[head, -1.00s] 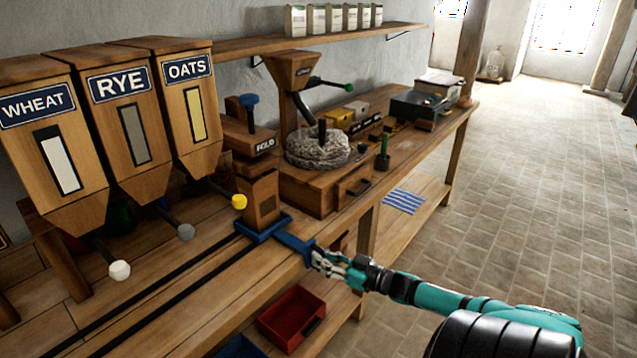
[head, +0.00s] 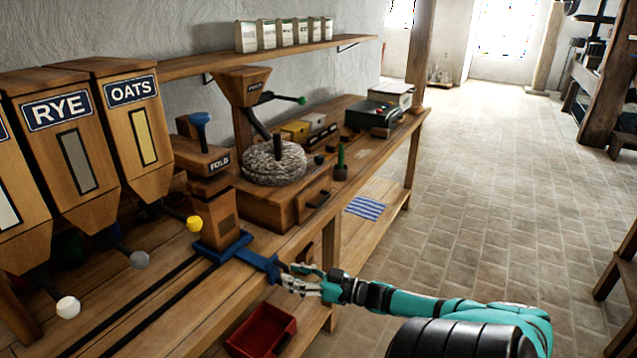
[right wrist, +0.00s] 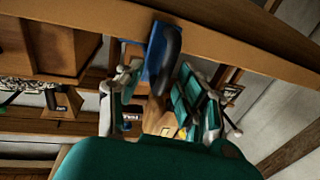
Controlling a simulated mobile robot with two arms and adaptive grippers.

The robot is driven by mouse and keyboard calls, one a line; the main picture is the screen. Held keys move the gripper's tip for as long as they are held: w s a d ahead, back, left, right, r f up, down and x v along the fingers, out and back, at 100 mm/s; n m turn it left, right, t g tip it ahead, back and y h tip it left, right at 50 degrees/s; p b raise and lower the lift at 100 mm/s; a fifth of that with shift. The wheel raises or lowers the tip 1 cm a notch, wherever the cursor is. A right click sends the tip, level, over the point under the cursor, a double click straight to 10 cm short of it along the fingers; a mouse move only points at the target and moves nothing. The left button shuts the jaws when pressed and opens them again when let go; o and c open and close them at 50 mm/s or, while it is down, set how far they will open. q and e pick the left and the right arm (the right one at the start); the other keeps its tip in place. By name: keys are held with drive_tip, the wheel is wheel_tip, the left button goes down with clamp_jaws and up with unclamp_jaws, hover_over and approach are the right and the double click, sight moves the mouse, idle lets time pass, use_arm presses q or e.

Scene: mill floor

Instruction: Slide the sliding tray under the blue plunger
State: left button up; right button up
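The blue sliding tray (head: 213,254) sits on dark rails on the bench, in front of the oats bin. A wooden box (head: 222,215) stands upright on it. The blue plunger (head: 200,119) sits on a wooden head labelled FOLD (head: 205,160), just behind and above the box; their overlap hides the exact gap. My right gripper (head: 286,278) is at the tray's blue handle (head: 258,261). My left gripper is out of view.
Rye (head: 78,150) and oats (head: 137,120) bins with levers stand left of the tray. A millstone (head: 273,165) on a wooden drawer stand is to the right. A red bin (head: 262,332) sits below the bench edge.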

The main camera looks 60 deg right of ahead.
drive_tip(key=v, duration=1)
drive_tip(key=shift+d, duration=0.1)
drive_tip(key=s+a+f+m+g+h, duration=0.1)
drive_tip(key=s+f+m+g+h, duration=0.15)
drive_tip(key=s+f, duration=0.75)
drive_tip(key=s+a+f+m+g+h, duration=0.1)
drive_tip(key=f+g+h, duration=0.3)
drive_tip(key=f, duration=1.4)
drive_tip(key=s+a+f+n+g, duration=0.1)
drive_tip(key=s+a+f+g, duration=0.2)
drive_tip(key=a, duration=0.6)
drive_tip(key=s+a+f+n+g+y, duration=0.1)
drive_tip(key=s+a+f+g, duration=0.2)
drive_tip(key=s+a+f, duration=0.4)
drive_tip(key=s+a+f+n+g+y, duration=0.1)
drive_tip(key=s+a+f+g, duration=0.3)
drive_tip(key=a+f, duration=0.6)
drive_tip(key=s+a, duration=0.2)
drive_tip(key=a, duration=0.1)
drive_tip(key=shift+y, duration=0.25)
